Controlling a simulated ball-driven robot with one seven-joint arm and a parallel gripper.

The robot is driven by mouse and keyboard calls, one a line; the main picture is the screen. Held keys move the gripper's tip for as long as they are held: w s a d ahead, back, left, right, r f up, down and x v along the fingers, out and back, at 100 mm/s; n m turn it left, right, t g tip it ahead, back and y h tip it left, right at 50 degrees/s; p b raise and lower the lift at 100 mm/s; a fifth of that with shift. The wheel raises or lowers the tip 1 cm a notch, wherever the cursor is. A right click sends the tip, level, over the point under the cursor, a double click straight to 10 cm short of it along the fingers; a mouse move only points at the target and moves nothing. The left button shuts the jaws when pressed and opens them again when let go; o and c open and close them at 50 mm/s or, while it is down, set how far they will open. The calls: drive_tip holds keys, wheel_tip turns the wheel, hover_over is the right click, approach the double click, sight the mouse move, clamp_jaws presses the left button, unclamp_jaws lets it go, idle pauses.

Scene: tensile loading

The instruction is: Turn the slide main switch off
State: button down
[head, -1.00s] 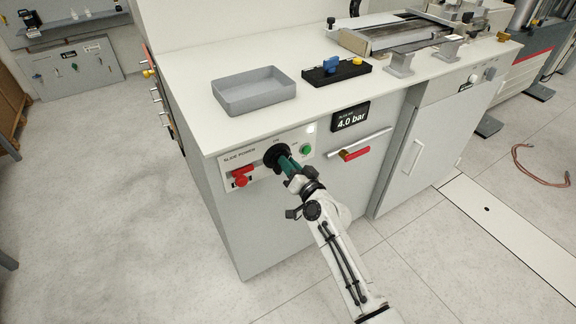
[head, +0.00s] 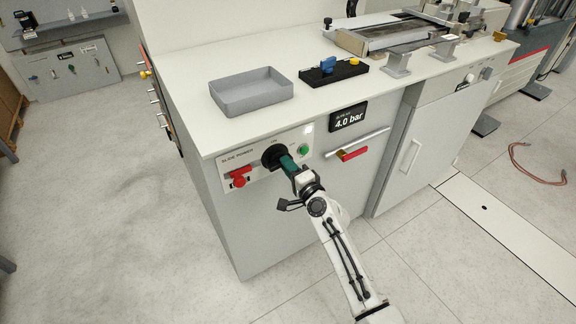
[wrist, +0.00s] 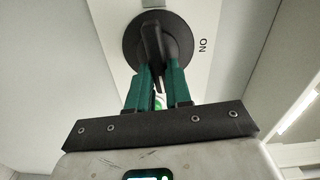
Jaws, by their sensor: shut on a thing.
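The slide main switch is a black round rotary knob (head: 272,156) on the panel marked "SLIDE POWER" at the cabinet's front. In the wrist view the knob's disc (wrist: 131,45) has a black bar handle (wrist: 153,42) running roughly up and down the picture. The "ON" label (wrist: 203,45) is to the right of the disc, so the handle lies across from it. My gripper (head: 287,163) has green fingers, also seen in the wrist view (wrist: 158,78), shut on the handle from both sides. The fingers hide the lower sides of the handle.
A red switch (head: 239,177) is left of the knob and a green button (head: 303,149) right of it. A red-handled lever (head: 352,154) and a bar handle are further right. Above are a grey tray (head: 252,95) and a "4.0 bar" display (head: 349,117).

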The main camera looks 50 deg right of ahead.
drive_tip(key=shift+f+m, duration=0.1)
drive_tip(key=shift+m, duration=0.5)
drive_tip(key=c, duration=1)
unclamp_jaws()
drive_tip(key=shift+c, duration=0.2)
drive_tip(key=v, duration=1.1)
drive_tip(key=shift+w, duration=0.1)
